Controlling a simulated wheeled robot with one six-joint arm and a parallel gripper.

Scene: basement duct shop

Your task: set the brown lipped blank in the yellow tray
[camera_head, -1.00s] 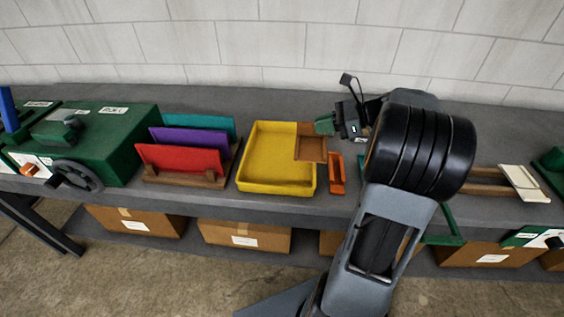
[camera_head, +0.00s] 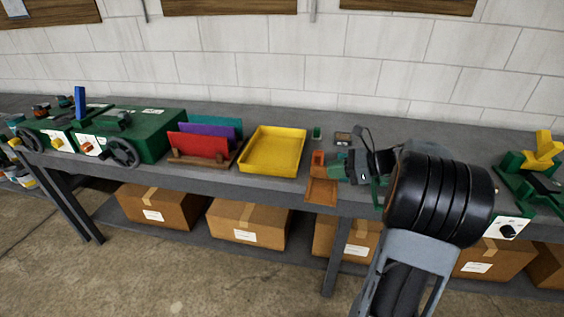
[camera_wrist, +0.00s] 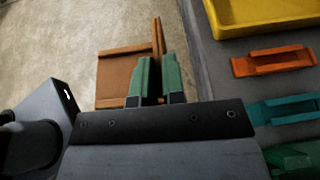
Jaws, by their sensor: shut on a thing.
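My gripper (camera_head: 342,167) is shut on the brown lipped blank (camera_head: 321,191), held by its edge. In the wrist view, the green fingertips (camera_wrist: 153,80) pinch the blank's upright lip, and its flat brown face (camera_wrist: 120,77) spreads to the left over the floor, past the bench's front edge. The yellow tray (camera_head: 272,150) sits on the bench to the left of my gripper and looks empty. Its corner shows at the top right of the wrist view (camera_wrist: 262,24). The blank is apart from the tray.
An orange holder (camera_wrist: 273,61) and a teal piece (camera_wrist: 288,109) lie on the bench beside the tray. A rack with red (camera_head: 198,145), purple and teal sheets stands left of the tray. Green machines (camera_head: 140,138) stand further left. Cardboard boxes (camera_head: 247,225) fill the lower shelf.

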